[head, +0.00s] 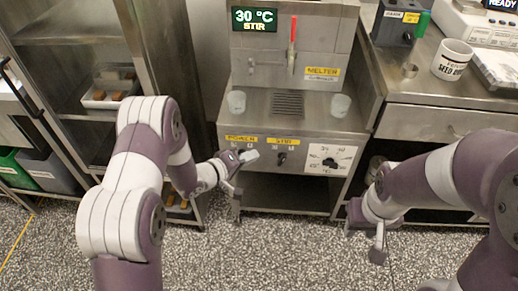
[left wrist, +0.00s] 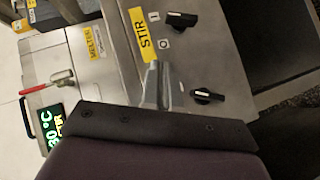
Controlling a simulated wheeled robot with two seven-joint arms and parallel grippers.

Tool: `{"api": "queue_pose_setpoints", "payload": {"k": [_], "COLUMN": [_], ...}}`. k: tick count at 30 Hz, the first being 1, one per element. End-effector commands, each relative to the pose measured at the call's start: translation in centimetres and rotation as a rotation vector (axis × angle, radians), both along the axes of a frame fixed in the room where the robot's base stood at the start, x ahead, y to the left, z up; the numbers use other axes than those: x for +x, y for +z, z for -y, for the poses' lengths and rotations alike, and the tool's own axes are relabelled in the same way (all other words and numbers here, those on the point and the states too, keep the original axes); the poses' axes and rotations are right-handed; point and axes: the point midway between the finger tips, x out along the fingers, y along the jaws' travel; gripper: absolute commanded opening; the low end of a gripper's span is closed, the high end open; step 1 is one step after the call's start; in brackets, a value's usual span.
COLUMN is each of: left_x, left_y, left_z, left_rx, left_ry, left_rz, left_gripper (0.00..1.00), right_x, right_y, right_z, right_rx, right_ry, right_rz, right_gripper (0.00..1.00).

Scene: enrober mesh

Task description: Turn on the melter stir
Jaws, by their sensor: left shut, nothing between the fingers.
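The melter (head: 262,122) is a steel machine with a display (head: 254,19) reading "30 °C" and "STIR". Its front has a yellow STIR label (head: 285,142) above a black stir knob (head: 281,158). In the left wrist view the stir knob (left wrist: 182,20) sits beside the STIR label (left wrist: 145,35), with "I" and "O" marks between. My left gripper (head: 250,157) is shut and empty near the panel, left of the stir knob and apart from it. Its fingers (left wrist: 165,88) hide part of the panel near the power knob (left wrist: 207,96). My right gripper (head: 365,235) hangs low at the right; its jaw state is unclear.
A yellow POWER label (head: 241,139) and a white-faced dial (head: 330,163) flank the stir control. Two cups (head: 236,102) (head: 340,105) stand on the melter deck. A red-handled lever (head: 293,30) is above. A counter with a mug (head: 452,59) is at right.

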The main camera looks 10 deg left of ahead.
Motion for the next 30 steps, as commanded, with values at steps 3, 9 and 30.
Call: {"api": "queue_pose_setpoints", "payload": {"k": [3, 9, 30], "left_x": [-1.6, -3.2, -3.7], "left_y": [0.8, 1.2, -0.9], "left_z": [-1.6, -3.1, -4.1], "left_rx": [-0.001, 0.000, 0.172], "left_ry": [0.004, 0.002, -0.024], "left_rz": [-0.002, -0.001, 0.011], "left_gripper": [0.00, 0.00, 0.00], "right_x": [0.0, 0.0, 0.0], "right_y": [0.7, 1.0, 1.0], "right_z": [0.0, 0.0, 0.0], "right_rx": [0.000, 0.000, 0.000], "right_ry": [0.000, 0.000, 0.000], "right_rz": [0.000, 0.000, 0.000], "right_gripper": [0.39, 0.39, 0.39]}}
